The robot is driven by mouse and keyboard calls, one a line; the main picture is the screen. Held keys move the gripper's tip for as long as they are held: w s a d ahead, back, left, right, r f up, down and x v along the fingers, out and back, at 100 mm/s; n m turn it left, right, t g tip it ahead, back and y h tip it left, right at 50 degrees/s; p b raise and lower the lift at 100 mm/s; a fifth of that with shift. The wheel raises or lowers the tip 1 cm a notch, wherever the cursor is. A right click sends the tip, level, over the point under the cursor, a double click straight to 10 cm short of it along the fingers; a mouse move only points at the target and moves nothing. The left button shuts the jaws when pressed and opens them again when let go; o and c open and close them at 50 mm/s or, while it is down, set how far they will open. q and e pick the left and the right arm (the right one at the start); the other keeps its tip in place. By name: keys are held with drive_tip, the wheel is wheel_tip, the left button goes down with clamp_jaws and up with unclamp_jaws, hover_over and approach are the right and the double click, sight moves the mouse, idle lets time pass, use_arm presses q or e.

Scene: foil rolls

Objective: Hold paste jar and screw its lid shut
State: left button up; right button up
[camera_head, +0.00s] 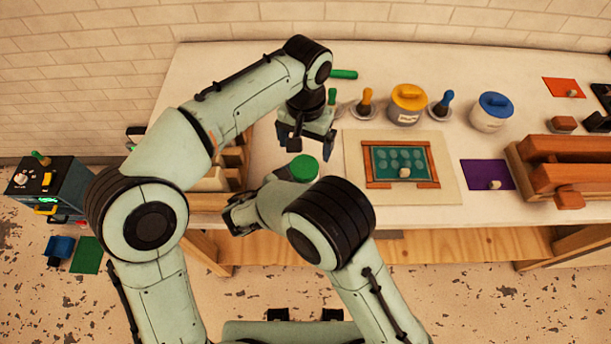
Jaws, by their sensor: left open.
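A green lid (303,168) shows near the table's front edge, just behind my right arm. The arm hides what is under the lid, so I cannot tell whether it sits on a jar or how tightly. My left gripper (306,148) is open and points down, above and slightly behind the green lid, apparently apart from it. A white jar with a yellow lid (407,103) and a white jar with a blue lid (492,112) stand farther back. My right gripper (240,213) is at the left front; its fingers are not clear.
Brushes with green, orange (366,100) and blue (443,103) handles stand beside the jars. A board with a green panel (380,162) lies mid-table, with a purple sheet (487,175) to its right. Wooden blocks (560,160) fill the right side. A dark box (45,185) stands left.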

clamp_jaws()
use_arm(q)
drive_tip(key=n, duration=0.9)
drive_tip(key=a+n, duration=0.1)
drive_tip(key=n, duration=1.8)
drive_tip(key=shift+s+a+r, duration=0.25)
drive_tip(key=n, duration=0.1)
drive_tip(key=d+n, duration=0.1)
drive_tip(key=n, duration=0.1)
drive_tip(key=shift+w+d+f+n, duration=0.15)
drive_tip(key=shift+w+f+n, duration=0.15)
drive_tip(key=shift+w, duration=0.1)
